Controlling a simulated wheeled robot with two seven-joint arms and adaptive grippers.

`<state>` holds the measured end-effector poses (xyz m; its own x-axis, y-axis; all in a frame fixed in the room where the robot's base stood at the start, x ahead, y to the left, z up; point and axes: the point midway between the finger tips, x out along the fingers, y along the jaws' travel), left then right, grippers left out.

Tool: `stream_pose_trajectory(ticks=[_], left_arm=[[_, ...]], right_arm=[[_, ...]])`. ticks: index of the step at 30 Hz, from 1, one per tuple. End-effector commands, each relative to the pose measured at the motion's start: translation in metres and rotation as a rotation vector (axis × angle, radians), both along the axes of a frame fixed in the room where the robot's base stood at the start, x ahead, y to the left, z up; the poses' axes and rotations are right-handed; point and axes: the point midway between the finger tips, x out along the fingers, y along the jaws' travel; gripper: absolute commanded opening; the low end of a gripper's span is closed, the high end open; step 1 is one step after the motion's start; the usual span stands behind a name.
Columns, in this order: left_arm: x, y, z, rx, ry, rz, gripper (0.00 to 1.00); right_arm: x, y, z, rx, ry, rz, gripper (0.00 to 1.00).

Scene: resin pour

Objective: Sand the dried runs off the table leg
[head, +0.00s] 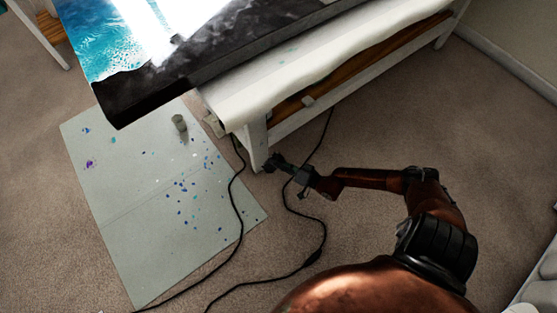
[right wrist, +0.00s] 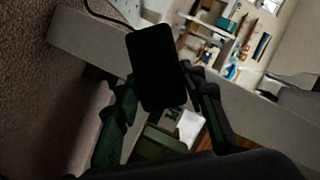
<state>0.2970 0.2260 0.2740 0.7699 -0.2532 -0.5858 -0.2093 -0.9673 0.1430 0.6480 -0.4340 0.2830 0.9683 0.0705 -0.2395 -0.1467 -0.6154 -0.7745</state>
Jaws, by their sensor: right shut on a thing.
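The white table leg (head: 257,147) stands on the carpet under the front corner of the resin table. In the right wrist view a pale bar, likely the leg (right wrist: 85,42), runs slantwise behind the held block. No dried runs can be made out on it. My right gripper (head: 273,163) is low, at the foot of the leg, to its right in the head view. It is shut on a dark flat block (right wrist: 156,68), likely the sanding block, held between both fingers. I cannot tell whether the block touches the leg. My left gripper is not in view.
A paint-spotted grey sheet (head: 130,230) lies left of the leg, with a small cup (head: 179,123) on it. Black cables (head: 307,210) run over the carpet by my right arm. A blue resin panel (head: 110,40) lies on top.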

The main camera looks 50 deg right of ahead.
Motion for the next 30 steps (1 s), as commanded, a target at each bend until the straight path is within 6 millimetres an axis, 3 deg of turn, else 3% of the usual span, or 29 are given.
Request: stream_pose_trajectory(ticks=[14, 30], left_arm=[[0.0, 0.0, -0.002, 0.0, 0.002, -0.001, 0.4], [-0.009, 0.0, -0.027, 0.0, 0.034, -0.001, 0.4]], right_arm=[[0.002, -0.001, -0.001, 0.0, 0.0, 0.0, 0.18], [0.05, -0.011, -0.004, 0.0, 0.005, 0.002, 0.18]])
